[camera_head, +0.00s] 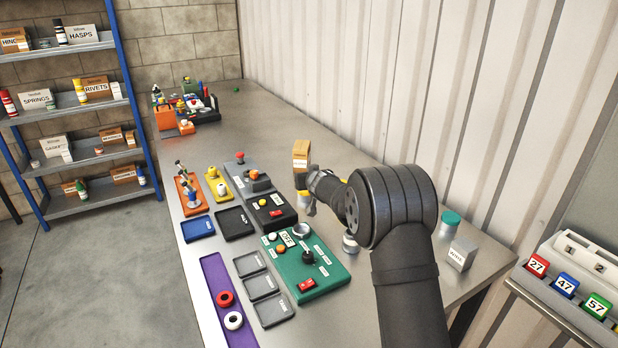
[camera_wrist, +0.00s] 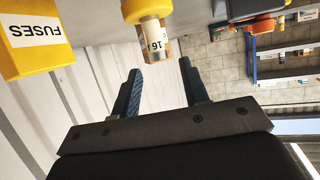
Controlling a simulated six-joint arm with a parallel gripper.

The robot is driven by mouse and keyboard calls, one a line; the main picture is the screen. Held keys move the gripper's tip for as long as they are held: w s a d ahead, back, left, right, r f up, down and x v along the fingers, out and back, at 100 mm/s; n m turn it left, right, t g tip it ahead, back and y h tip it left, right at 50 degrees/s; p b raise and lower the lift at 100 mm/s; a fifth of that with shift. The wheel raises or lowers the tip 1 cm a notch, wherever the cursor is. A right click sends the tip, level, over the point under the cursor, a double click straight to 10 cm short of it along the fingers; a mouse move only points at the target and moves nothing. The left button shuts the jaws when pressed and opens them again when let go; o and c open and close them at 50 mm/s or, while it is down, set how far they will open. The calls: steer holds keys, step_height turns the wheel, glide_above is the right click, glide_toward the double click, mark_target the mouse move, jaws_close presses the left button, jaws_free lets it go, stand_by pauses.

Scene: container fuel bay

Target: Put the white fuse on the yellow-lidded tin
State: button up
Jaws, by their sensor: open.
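The white fuse (camera_wrist: 154,36) shows in the wrist view, marked 16, with a brass-coloured end. It appears upright on a yellow round top (camera_wrist: 147,9), which looks like the lid of the yellow-lidded tin; the tin's body is out of frame. The wrist picture is upside down. My gripper (camera_wrist: 160,69) is open, its fingers apart on either side of the fuse's free end, not closed on it. In the head view my gripper (camera_head: 306,192) is over the table, right of the control boxes, and its arm hides part of this spot.
A yellow box marked FUSES (camera_wrist: 38,38) stands close beside the fuse. A teal-lidded tin (camera_head: 450,218) and a white box (camera_head: 461,254) stand right of my arm. A tan box (camera_head: 301,153) stands behind my gripper. A green control box (camera_head: 301,264) lies left of my arm.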

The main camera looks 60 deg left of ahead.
steer(key=shift+s+d+r, duration=0.1)
steer(key=shift+d+r, duration=0.1)
steer(key=shift+d, duration=0.25)
steer(key=shift+a+f, duration=0.1)
steer(key=shift+a, duration=0.05)
stand_by(0.6)
steer(key=shift+x, duration=1.8)
steer(key=shift+f, duration=0.15)
